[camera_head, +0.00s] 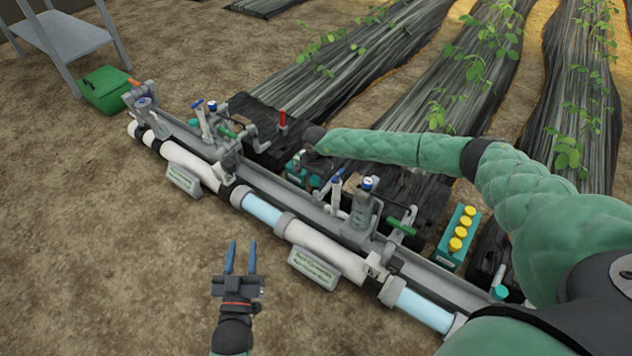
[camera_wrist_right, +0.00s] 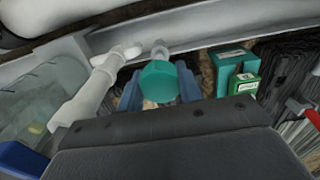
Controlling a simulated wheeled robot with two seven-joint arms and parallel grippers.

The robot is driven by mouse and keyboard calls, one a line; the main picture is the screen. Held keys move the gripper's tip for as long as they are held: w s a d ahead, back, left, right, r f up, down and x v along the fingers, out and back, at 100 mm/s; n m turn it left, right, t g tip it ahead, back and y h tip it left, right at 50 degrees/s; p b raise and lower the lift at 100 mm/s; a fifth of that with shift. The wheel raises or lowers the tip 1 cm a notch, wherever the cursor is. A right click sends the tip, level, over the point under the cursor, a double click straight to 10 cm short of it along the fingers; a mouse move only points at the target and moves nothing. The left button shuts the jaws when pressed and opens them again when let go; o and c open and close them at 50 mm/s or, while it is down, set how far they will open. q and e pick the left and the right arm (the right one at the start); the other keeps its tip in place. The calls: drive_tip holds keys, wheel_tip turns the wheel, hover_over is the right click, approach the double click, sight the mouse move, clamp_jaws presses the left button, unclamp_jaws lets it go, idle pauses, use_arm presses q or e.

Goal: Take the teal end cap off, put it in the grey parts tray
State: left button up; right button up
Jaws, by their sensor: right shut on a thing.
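The teal end cap (camera_wrist_right: 158,82) shows in the right wrist view, between the two blue fingers of my right gripper (camera_wrist_right: 160,90). The gripper is shut on it. A grey stub shows just behind the cap; I cannot tell whether the two still touch. In the head view my right arm reaches left over the skid, and its wrist hides much of the gripper. My left gripper (camera_head: 241,258) is open and empty over bare soil in front of the skid. I cannot make out the grey parts tray in either view.
The skid's pipe run (camera_head: 262,210) crosses diagonally, with upright valves and fittings along it. A teal box with yellow caps (camera_head: 458,238) stands behind it at right. A teal box (camera_wrist_right: 230,66) is close right of the gripper.

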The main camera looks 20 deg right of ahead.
sight(316, 178)
wheel_tip(316, 178, up, 22)
drive_tip(key=p, duration=1.1)
drive_tip(key=shift+f, duration=0.25)
